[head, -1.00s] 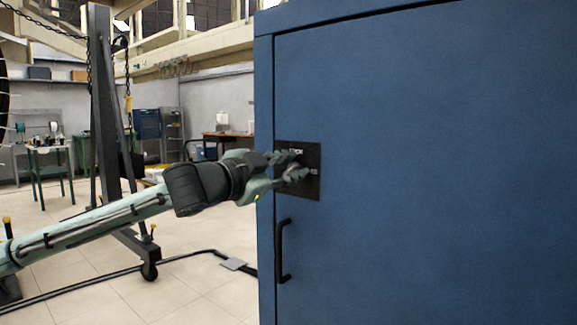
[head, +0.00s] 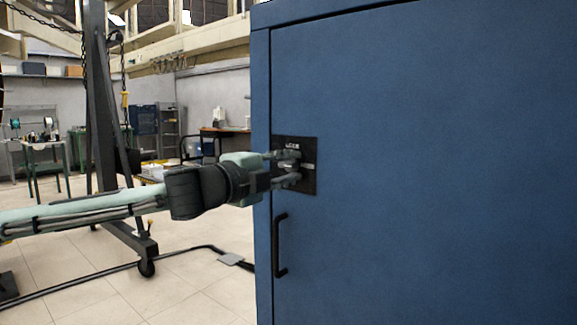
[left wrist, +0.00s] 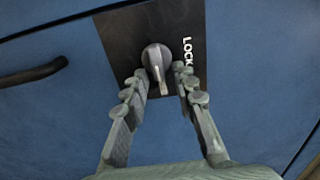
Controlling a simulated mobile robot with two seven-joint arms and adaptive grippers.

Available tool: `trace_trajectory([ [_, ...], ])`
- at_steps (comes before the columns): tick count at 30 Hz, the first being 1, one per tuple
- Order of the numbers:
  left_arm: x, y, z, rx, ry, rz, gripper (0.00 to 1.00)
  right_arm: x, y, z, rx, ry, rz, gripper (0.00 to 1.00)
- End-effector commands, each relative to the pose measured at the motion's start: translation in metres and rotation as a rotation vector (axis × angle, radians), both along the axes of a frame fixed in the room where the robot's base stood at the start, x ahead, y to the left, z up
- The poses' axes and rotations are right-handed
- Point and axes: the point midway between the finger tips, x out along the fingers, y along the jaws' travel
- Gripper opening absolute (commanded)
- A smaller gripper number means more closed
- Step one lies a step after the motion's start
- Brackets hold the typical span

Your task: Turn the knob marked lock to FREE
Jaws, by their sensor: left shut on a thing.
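The lock knob (left wrist: 157,60) is a grey round knob with a narrow bar. It sits on a black plate (left wrist: 122,38) with the white word LOCK (left wrist: 188,52) beside it. In the left wrist view the bar's narrow end points down, towards my palm side. My left gripper (left wrist: 160,80) has one finger on each side of the knob and is shut on it. In the head view my left gripper (head: 294,167) reaches the plate (head: 309,186) from the left, fingers about level, and mostly hides the knob. A small pale mark on the plate's right is unreadable. My right gripper is out of view.
The plate is on a tall blue cabinet (head: 430,180) near its left edge. A black bar handle (head: 280,246) stands out below the plate. A dark hoist frame (head: 102,110) and a cable on the floor (head: 180,258) are at the left.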

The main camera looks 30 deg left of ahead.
Motion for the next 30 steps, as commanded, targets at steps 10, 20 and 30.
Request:
trace_trajectory([
  [10,0.0,0.0,-0.001,0.047,-0.004,-0.001,0.0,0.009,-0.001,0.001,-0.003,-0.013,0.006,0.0],
  [20,0.0,0.0,-0.001,0.046,-0.004,0.0,0.3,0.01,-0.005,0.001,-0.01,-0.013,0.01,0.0],
  [30,0.0,0.0,0.0,0.046,-0.003,0.001,0.32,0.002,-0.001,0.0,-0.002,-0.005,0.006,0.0],
])
